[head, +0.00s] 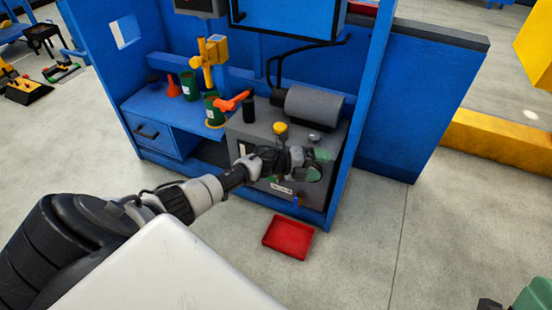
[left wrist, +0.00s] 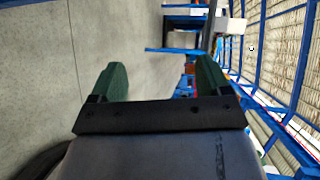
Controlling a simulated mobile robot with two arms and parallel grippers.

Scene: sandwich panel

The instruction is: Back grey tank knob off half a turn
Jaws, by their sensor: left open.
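The grey tank (head: 245,143) stands low in the blue cabinet, with a grey cylinder (head: 313,104) on top. A yellow cap (head: 280,129) and a small grey cap (head: 315,138) sit on its top. I cannot tell which fitting is the knob; my gripper hides part of the tank's front. My left gripper (head: 318,164) is in front of the tank's right side, its green fingers apart. In the left wrist view the left gripper (left wrist: 155,82) is open with nothing between its fingers. Part of what seems my right gripper (head: 515,300) shows at the bottom right corner.
A red tray (head: 289,237) lies on the floor before the tank. A blue bench (head: 165,115) with green cans (head: 189,86), a red funnel (head: 173,87) and an orange-red handle (head: 232,103) is to the left. A blue post (head: 355,120) stands at right. Open floor lies in front.

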